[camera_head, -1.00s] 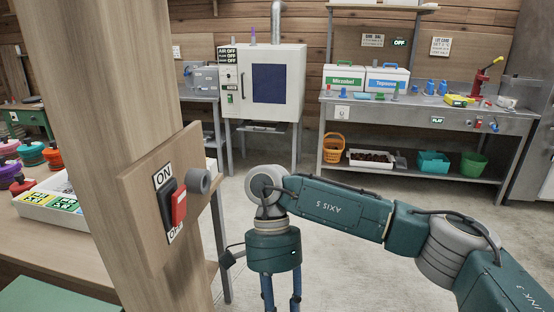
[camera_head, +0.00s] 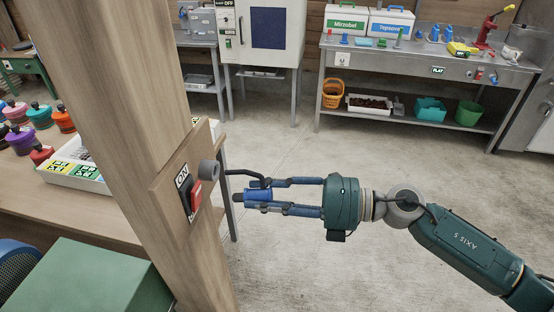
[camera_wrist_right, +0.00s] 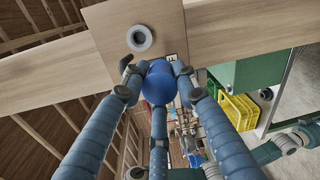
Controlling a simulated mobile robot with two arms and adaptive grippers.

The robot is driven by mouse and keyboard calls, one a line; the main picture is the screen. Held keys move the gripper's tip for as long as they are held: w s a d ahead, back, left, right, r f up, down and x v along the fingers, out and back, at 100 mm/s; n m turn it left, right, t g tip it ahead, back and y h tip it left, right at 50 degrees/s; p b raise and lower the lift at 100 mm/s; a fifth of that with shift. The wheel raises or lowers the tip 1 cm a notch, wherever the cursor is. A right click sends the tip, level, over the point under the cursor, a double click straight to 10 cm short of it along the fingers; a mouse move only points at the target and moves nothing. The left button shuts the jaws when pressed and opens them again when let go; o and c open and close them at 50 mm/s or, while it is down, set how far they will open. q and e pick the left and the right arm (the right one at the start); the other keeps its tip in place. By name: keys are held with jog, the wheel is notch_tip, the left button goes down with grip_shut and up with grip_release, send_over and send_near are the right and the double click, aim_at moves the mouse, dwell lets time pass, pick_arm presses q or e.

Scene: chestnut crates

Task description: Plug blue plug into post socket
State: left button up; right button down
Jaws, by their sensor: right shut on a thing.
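The blue plug (camera_head: 256,194) lies level between the fingers of my right gripper (camera_head: 263,196), which is shut on it and points left at the post (camera_head: 130,120). The post socket (camera_head: 208,170) is a grey round piece on the wooden board of the post. The plug is apart from it, to its right and slightly lower in the head view. In the right wrist view the blue plug (camera_wrist_right: 159,84) shows end-on between the fingers, with the grey socket ring (camera_wrist_right: 140,38) above and left of it. A dark bent piece reaches from the gripper toward the socket. My left gripper is not in view.
A red ON/OFF switch (camera_head: 195,194) sits on the board just below the socket. A wooden table (camera_head: 60,205) with bottles and a white tray stands behind the post. A green box (camera_head: 80,278) is in front left. The floor right of the post is open.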

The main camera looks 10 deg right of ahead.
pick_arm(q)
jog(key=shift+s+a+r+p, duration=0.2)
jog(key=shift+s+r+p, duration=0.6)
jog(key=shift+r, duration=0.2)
pick_arm(e)
jog(key=w+d+r+m+t, duration=0.2)
jog(key=d+t, duration=0.1)
jog(key=shift+w, duration=0.2)
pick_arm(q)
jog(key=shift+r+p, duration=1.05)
pick_arm(e)
jog(key=shift+s+x, duration=0.15)
jog(key=shift+x, duration=1.25)
jog(key=shift+s+x, duration=0.2)
jog(key=shift+x, duration=1.15)
jog(key=shift+a, duration=0.2)
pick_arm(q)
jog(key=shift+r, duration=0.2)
